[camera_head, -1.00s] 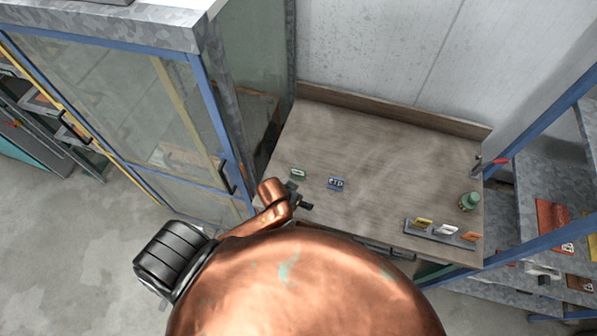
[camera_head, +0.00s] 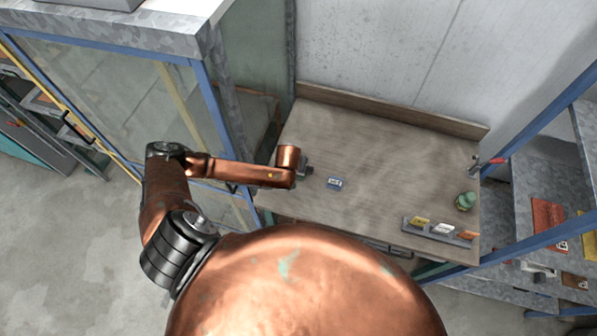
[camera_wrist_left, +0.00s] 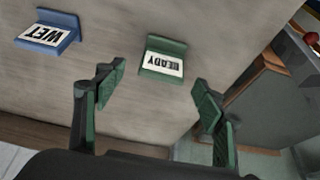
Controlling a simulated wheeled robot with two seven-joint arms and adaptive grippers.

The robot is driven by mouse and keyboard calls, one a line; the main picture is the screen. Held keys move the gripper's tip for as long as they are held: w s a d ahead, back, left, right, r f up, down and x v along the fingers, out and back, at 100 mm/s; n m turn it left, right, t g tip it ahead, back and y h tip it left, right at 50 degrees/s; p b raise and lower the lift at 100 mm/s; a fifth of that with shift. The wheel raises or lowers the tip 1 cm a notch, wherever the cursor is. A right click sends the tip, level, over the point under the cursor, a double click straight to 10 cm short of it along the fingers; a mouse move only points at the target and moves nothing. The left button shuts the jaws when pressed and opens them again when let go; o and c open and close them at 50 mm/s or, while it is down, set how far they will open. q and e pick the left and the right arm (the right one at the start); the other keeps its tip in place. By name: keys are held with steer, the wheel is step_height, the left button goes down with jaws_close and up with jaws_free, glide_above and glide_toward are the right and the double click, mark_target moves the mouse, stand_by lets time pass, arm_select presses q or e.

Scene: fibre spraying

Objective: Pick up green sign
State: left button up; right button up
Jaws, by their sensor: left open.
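The green sign (camera_wrist_left: 165,58), with a white label reading READY, sits on the wooden table (camera_head: 395,150). In the left wrist view it lies ahead of and between the two fingers of my left gripper (camera_wrist_left: 155,90), apart from both. The fingers are open and empty. In the head view my left gripper (camera_head: 306,171) is over the left part of the table, and the green sign is hidden there behind the hand. My right gripper is in neither current view.
A glass-doored cabinet (camera_head: 110,100) is left; shelves (camera_head: 560,200) are right.

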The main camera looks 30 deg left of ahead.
arm_select(q)
steer(key=x, duration=0.4)
steer(key=shift+a+f+p, duration=0.1)
steer(key=shift+a+p, duration=0.05)
steer(key=shift+p, duration=0.2)
steer(key=c, duration=1.2)
steer(key=shift+c, duration=0.2)
